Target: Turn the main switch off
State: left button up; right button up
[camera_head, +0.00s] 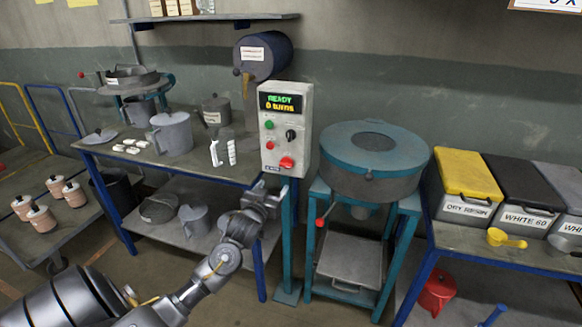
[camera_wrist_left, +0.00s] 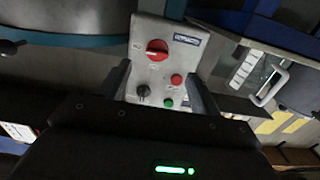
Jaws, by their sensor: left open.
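The grey control box (camera_head: 286,128) stands on a teal post, with a lit display reading "READY 0 turns". Its red main switch (camera_head: 287,162) is a rotary knob low on the panel. In the left wrist view the panel is upside down, and the red knob (camera_wrist_left: 157,50) shows with its bar lying roughly across the picture. A black knob (camera_head: 291,135), a green button (camera_head: 268,124) and a red button (camera_head: 269,146) sit on the same panel. My left gripper (camera_head: 267,192) is open and empty, below and in front of the box, apart from the switch. My right gripper is not in view.
A teal round machine (camera_head: 374,160) stands right of the box. A blue-framed table (camera_head: 222,168) with jugs and white pieces is on the left. Bins with yellow (camera_head: 467,177) and dark lids stand at the right. The space before the panel looks clear.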

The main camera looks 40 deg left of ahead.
aim_at(285, 166)
pick_arm(q)
jog(key=x, duration=0.3)
jog(key=r+x, duration=0.1)
jog(key=x, duration=0.2)
jog(key=r+x, duration=0.1)
jog(key=x, duration=0.3)
jog(key=shift+w+d, duration=0.1)
jog(key=shift+w+a, duration=0.2)
jog(key=shift+w, duration=0.35)
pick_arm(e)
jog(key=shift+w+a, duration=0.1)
